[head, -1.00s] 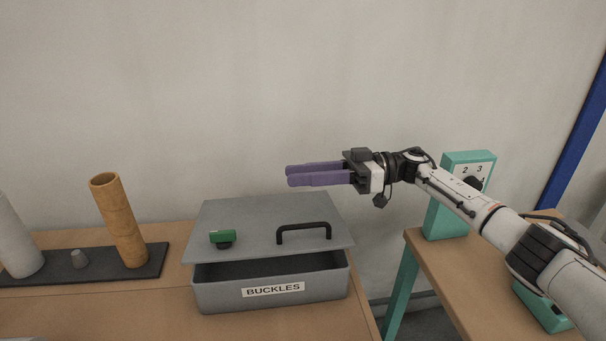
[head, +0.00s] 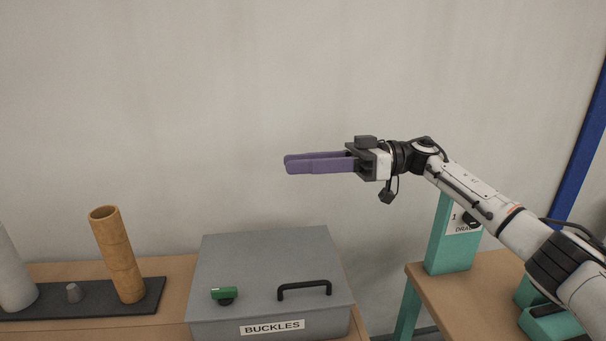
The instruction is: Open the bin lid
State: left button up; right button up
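The grey bin (head: 318,322) labelled BUCKLES stands on the wooden table. Its grey lid (head: 265,260) lies down over the box, and no dark gap shows beneath its front edge. A black bar handle (head: 304,289) sits on the right of the lid, and a green-topped catch (head: 224,295) sits on the left. My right gripper (head: 288,164) is above and behind the lid, apart from it, with its purple fingers pointing left. One finger partly covers the other, so their gap is unclear. Nothing shows held in it. My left gripper is out of view.
A teal dial unit (head: 450,245) stands on the right-hand table (head: 440,290). Open air surrounds the gripper.

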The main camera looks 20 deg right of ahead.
aim_at(279, 271)
jog(key=k, duration=1)
